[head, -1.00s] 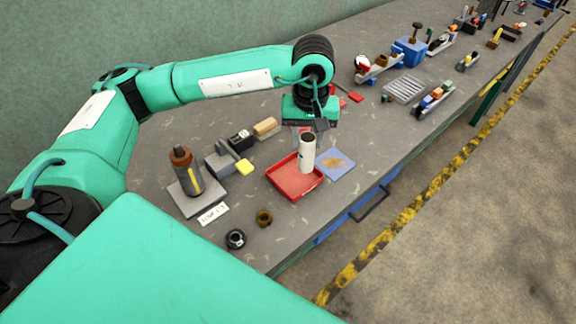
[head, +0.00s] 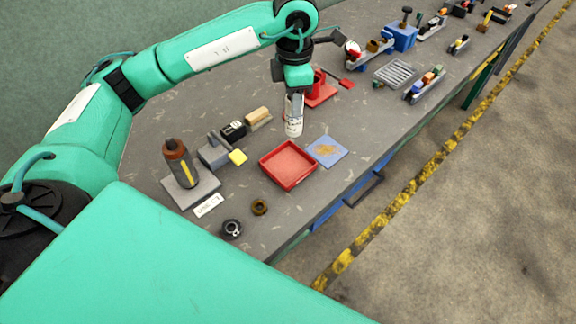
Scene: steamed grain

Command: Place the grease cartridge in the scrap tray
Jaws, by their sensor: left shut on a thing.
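A white cylinder with dark print (head: 294,127), which looks like the grease cartridge, hangs upright from my left gripper (head: 294,98). The gripper is shut on its upper part, and the fingers partly hide it. The red square tray (head: 287,164), which looks like the scrap tray, lies on the bench and is empty. In the picture the cylinder's lower end shows just behind the tray's far corner. I cannot tell its exact height above the bench. My right gripper is not in view.
A blue mat with a brown patch (head: 327,151) lies right of the tray. More items line the bench beyond.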

